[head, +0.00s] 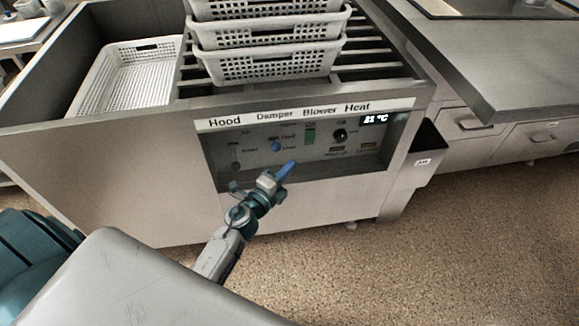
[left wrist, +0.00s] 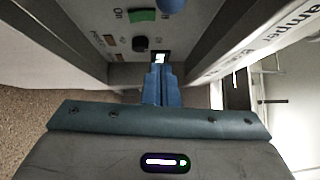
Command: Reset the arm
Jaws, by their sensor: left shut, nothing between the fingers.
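My left gripper (head: 287,171) is in front of the lower part of the recessed control panel (head: 225,160). Its blue fingers are shut with nothing between them, and they also show in the left wrist view (left wrist: 160,85), pointing into the recess. My left arm comes up from the bottom of the head view. Whether the fingertips touch the panel cannot be told. My right gripper is not in view.
The panel has a blue damper knob (head: 276,147), a green blower switch (head: 310,135), a black heat knob (head: 340,135) and a 21 °C display (head: 375,119). White perforated baskets (head: 270,65) stand above. A grey bin (head: 412,170) hangs at right. Speckled floor (head: 470,240) is clear.

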